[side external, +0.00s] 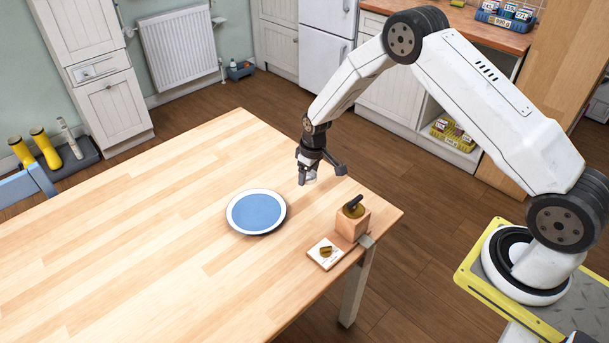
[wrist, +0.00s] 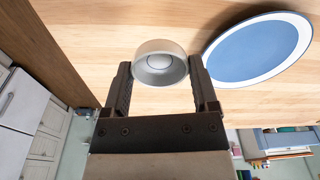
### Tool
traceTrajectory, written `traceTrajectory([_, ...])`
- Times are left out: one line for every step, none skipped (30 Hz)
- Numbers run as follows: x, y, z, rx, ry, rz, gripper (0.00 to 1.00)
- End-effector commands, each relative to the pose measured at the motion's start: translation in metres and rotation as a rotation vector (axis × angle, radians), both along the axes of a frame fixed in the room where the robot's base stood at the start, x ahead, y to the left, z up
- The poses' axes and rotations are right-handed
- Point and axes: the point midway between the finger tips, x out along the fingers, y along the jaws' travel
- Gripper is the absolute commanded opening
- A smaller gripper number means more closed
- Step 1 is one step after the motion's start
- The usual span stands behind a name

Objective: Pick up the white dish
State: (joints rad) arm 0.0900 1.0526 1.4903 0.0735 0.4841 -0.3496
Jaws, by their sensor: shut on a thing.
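A small round white-grey dish (wrist: 160,46) with a hollow middle sits between the two dark fingers of my gripper (wrist: 160,72) in the wrist view. My gripper is shut on it, with one finger against each side. In the side external view my gripper (side external: 306,177) points down over the right part of the table, and the dish (side external: 311,177) shows as a small pale piece at the fingertips. I cannot tell how far it is above the tabletop.
A blue plate with a white rim (side external: 257,212) lies on the wooden table (side external: 130,230), left of my gripper. A wooden block with a dark-handled brass piece (side external: 353,222) and a small white tile (side external: 326,253) are at the near right edge. The table's left side is clear.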

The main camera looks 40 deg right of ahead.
Motion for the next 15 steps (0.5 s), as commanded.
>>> traceTrajectory([-0.005, 0.0, 0.008, 0.0, -0.002, 0.0, 0.18])
traceTrajectory([-0.008, 0.0, 0.012, 0.0, -0.002, 0.0, 0.18])
traceTrajectory([-0.012, 0.001, 0.017, -0.001, -0.002, 0.0, 0.18])
traceTrajectory([-0.015, 0.001, 0.021, 0.0, -0.003, 0.0, 0.18])
traceTrajectory([-0.019, 0.001, 0.024, -0.001, -0.002, 0.0, 0.18])
traceTrajectory([-0.025, 0.001, 0.025, 0.0, 0.0, -0.001, 0.18])
traceTrajectory([-0.029, 0.002, 0.027, 0.0, 0.0, -0.001, 0.18])
traceTrajectory([-0.033, 0.002, 0.029, 0.0, 0.0, -0.001, 0.18])
traceTrajectory([-0.039, 0.002, 0.031, 0.0, 0.0, -0.001, 0.18])
traceTrajectory([-0.043, 0.002, 0.033, 0.0, -0.001, -0.001, 0.18])
traceTrajectory([-0.047, 0.003, 0.035, 0.0, 0.0, -0.001, 0.18])
traceTrajectory([-0.053, 0.003, 0.037, 0.0, -0.001, -0.001, 0.18])
traceTrajectory([-0.056, 0.003, 0.039, -0.001, -0.001, -0.001, 0.18])
traceTrajectory([-0.061, 0.004, 0.041, 0.0, 0.0, -0.001, 0.18])
traceTrajectory([-0.066, 0.004, 0.043, 0.0, 0.0, -0.001, 0.18])
